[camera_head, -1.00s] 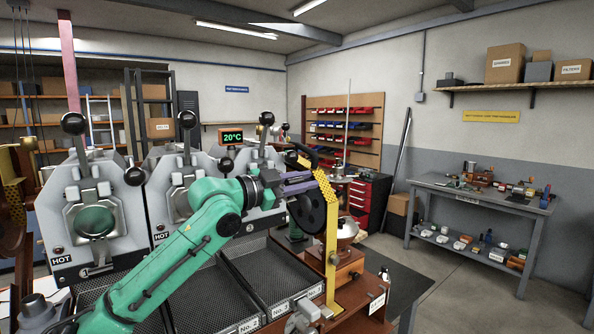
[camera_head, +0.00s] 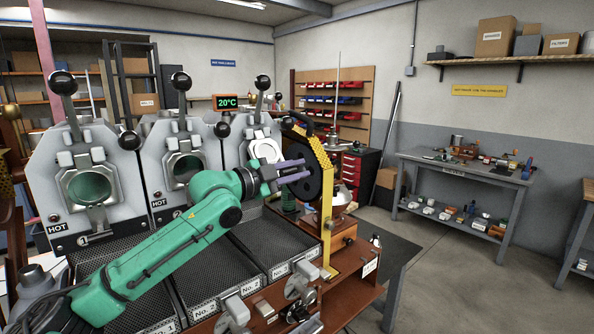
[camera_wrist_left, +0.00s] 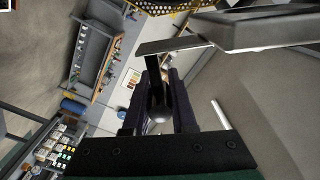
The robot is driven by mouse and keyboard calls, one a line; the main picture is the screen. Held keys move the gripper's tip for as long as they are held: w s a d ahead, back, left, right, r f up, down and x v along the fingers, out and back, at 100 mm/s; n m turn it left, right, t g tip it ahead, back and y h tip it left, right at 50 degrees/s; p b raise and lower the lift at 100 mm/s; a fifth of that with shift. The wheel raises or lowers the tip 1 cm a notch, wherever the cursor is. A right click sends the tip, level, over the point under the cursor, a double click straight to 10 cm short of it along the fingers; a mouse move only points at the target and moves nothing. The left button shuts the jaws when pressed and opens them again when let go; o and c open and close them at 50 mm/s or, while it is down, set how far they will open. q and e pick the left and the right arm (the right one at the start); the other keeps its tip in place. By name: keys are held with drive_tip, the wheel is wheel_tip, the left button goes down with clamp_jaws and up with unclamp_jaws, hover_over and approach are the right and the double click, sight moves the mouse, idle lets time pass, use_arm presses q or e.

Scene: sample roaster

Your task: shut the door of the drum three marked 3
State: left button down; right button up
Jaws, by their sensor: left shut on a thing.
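Drum three (camera_head: 265,151) is the rightmost of the grey drum fronts, partly hidden by my left arm. A pale round part shows on its face; its number is hidden, and I cannot tell how far its door stands open. My left gripper (camera_head: 296,170) is to the right of this face, just in front of a black wheel. Its purple fingers are shut on a dark knob-like handle, which shows between them in the left wrist view (camera_wrist_left: 157,98). I cannot tell for certain that this handle belongs to the door. My right gripper is out of view.
Drum one (camera_head: 90,187) and drum two (camera_head: 183,168) stand to the left, with HOT labels. The black wheel (camera_head: 314,181) and a yellow upright (camera_head: 327,235) are close by the gripper. Mesh trays (camera_head: 253,242) lie below. Open floor is at the right.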

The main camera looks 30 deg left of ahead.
use_arm(q)
drive_tip(key=c, duration=0.7)
unclamp_jaws()
drive_tip(key=shift+c, duration=0.2)
wheel_tip(320, 180, up, 20)
drive_tip(key=p, duration=0.7)
drive_tip(key=shift+a+f, duration=0.1)
